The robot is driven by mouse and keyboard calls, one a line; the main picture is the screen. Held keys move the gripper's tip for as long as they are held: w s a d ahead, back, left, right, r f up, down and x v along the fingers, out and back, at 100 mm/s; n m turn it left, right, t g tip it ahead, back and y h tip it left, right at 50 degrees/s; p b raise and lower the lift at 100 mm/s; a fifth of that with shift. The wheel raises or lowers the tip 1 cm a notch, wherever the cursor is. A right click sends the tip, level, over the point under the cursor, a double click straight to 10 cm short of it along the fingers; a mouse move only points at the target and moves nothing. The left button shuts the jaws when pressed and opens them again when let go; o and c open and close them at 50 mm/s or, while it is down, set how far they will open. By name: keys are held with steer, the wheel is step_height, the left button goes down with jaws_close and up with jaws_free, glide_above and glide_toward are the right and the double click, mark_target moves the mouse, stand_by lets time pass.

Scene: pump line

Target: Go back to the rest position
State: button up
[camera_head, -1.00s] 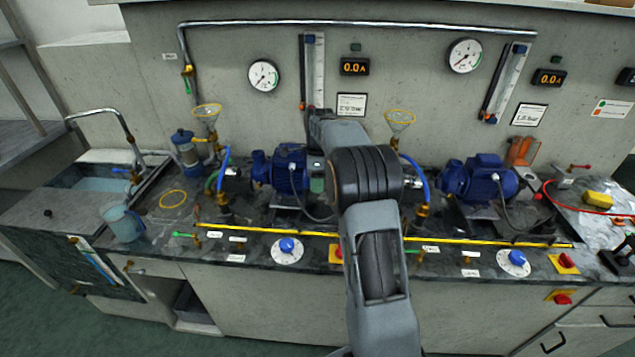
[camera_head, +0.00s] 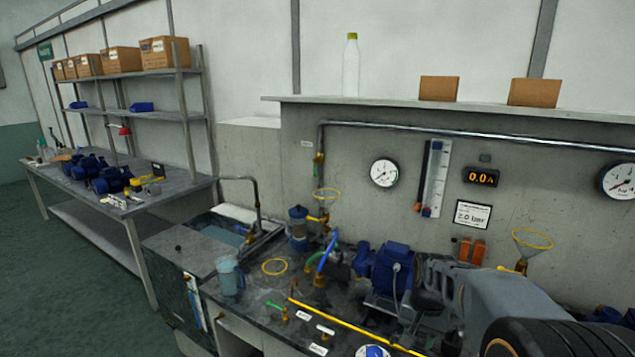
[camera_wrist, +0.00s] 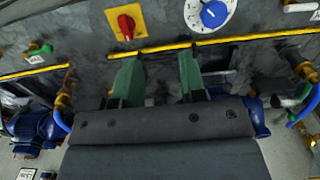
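My gripper (camera_wrist: 159,78) shows in the wrist view with two green fingers spread apart and nothing between them. It hangs over the dark worktop near the yellow rail (camera_wrist: 240,40). A red knob on a yellow plate (camera_wrist: 126,22) and a blue dial knob (camera_wrist: 213,14) lie just past the fingertips. In the head view my arm reaches in from the lower right, in front of the blue pump (camera_head: 392,268). The fingers cannot be made out there.
A sink (camera_head: 215,236), a clear jug (camera_head: 229,276) and a blue-capped filter (camera_head: 298,228) stand left on the worktop. Funnels stand at the back. A gauge (camera_head: 384,173) hangs on the wall. A side bench (camera_head: 190,186) holds several blue pumps. Floor at far left is clear.

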steer(key=s+a+r+n+t, duration=0.1)
steer(key=s+a+r+n, duration=0.1)
steer(key=s, duration=0.4)
steer(key=s+a+r+n+t, duration=0.2)
steer(key=s+a+n, duration=0.1)
steer(key=s, duration=0.4)
steer(key=shift+a+n+t, duration=0.3)
steer(key=shift+a+n, duration=0.1)
steer(key=shift+a, duration=0.05)
steer(key=shift+r, duration=0.1)
